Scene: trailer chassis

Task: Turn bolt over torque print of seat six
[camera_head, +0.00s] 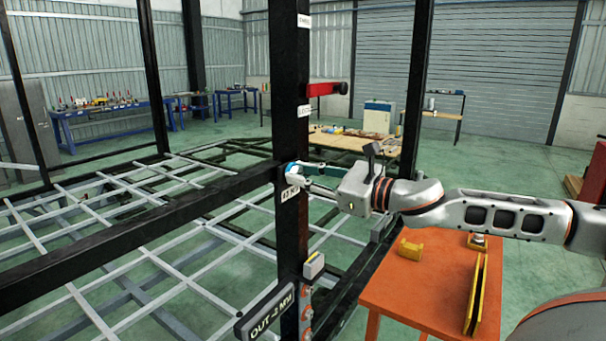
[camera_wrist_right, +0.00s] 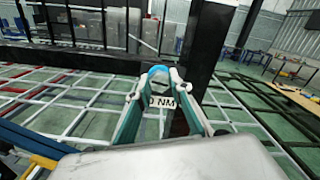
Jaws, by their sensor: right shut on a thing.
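My right gripper (camera_head: 294,174) reaches in from the right to the black upright post (camera_head: 290,70). Its fingers are closed around a small blue-topped bolt head (camera_wrist_right: 158,71) at the post's face, where the black cross rail meets it. A white torque print (camera_head: 290,193) sits just below the fingertips. In the right wrist view the print (camera_wrist_right: 162,102) shows between the fingers and ends in "NM"; its full number and the seat number are not readable. The bolt's shank is hidden. My left gripper is not in view.
A red bar with a black knob (camera_head: 327,88) sticks out of the post above my gripper. A plate reading "OUT -2 MM" (camera_head: 265,314) and a grey block (camera_head: 314,264) are lower down. An orange table (camera_head: 410,290) with yellow parts stands below my right arm.

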